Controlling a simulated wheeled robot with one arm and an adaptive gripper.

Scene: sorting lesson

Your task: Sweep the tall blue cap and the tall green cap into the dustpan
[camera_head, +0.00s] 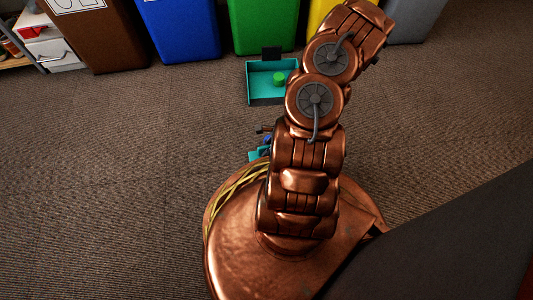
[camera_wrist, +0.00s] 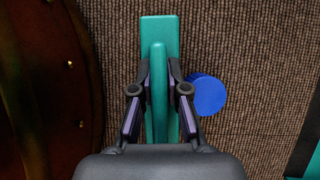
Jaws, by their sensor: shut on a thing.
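The teal dustpan (camera_head: 262,99) lies on the carpet in the head view, beyond my arm. The green cap (camera_head: 279,79) stands inside it. In the wrist view my gripper (camera_wrist: 159,80) is shut on the raised handle of a teal brush (camera_wrist: 160,28). The blue cap (camera_wrist: 207,94) is on the carpet just right of the brush and my right finger. In the head view the brush (camera_head: 258,154) and a bit of the blue cap (camera_head: 267,139) show beside my arm, which hides most of my gripper.
Brown (camera_head: 105,35), blue (camera_head: 180,28), green (camera_head: 262,22) and grey (camera_head: 412,22) bins line the back, with a yellow one partly hidden. Teal edges at the wrist view's lower right (camera_wrist: 311,166) look like the dustpan. Carpet left of the dustpan is clear.

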